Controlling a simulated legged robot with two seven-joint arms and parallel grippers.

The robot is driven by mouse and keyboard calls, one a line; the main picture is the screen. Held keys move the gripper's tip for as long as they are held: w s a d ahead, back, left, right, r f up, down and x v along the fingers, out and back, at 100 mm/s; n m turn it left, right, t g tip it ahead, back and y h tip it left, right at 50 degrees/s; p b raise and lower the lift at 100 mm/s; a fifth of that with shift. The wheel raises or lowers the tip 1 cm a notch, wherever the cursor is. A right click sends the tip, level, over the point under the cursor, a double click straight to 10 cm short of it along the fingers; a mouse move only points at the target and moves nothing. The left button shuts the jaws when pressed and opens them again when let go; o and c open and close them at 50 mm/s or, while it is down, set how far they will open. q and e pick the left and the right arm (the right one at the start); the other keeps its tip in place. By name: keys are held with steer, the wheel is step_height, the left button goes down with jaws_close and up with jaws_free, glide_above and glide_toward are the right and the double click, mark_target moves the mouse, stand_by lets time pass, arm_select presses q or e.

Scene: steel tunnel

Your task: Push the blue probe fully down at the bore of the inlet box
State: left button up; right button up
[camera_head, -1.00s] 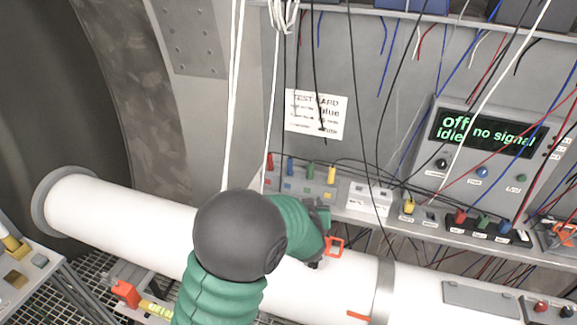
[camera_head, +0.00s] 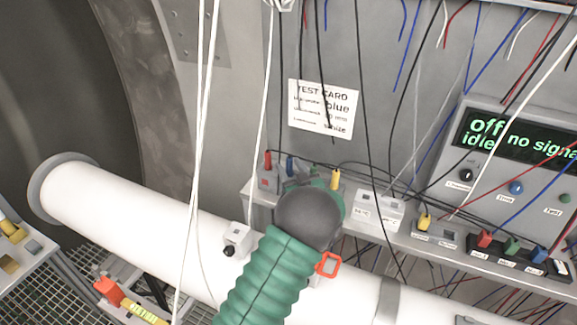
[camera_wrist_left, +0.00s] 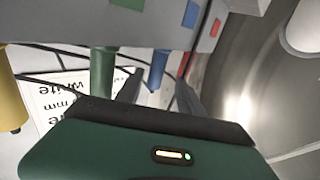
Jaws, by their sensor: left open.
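The blue probe (camera_head: 290,165) stands upright in the probe rack (camera_head: 252,190) on the shelf, beside the red probe (camera_head: 268,160). In the left wrist view the blue probe (camera_wrist_left: 158,68) shows between the fingers of my left gripper (camera_wrist_left: 160,92), which is open. A gap shows on both sides of it. In the head view my left gripper (camera_head: 300,184) is at the rack, largely behind its dark wrist. A small white box (camera_head: 238,238) with a black knob sits on the pipe; I cannot tell whether it is the inlet box. No bore is visible.
The green probe (camera_wrist_left: 102,72) stands close beside one finger. The yellow probe (camera_head: 335,180) is farther right. Loose cables (camera_head: 205,110) hang in front of the rack and pipe (camera_head: 130,215). The display (camera_head: 515,138) reads "off idle no signal".

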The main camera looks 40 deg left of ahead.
arm_select(q)
steer(key=shift+w+a, duration=0.8)
steer(key=shift+w, duration=0.15)
steer(key=shift+w+f, duration=0.2)
steer(key=shift+w, duration=0.05)
steer(key=shift+s+a+r, duration=0.1)
steer(key=shift+s+a, duration=0.1)
steer(key=shift+s, duration=0.15)
steer(key=c, duration=0.6)
jaws_close()
steer(key=shift+w, duration=0.1)
steer(key=shift+d, duration=0.15)
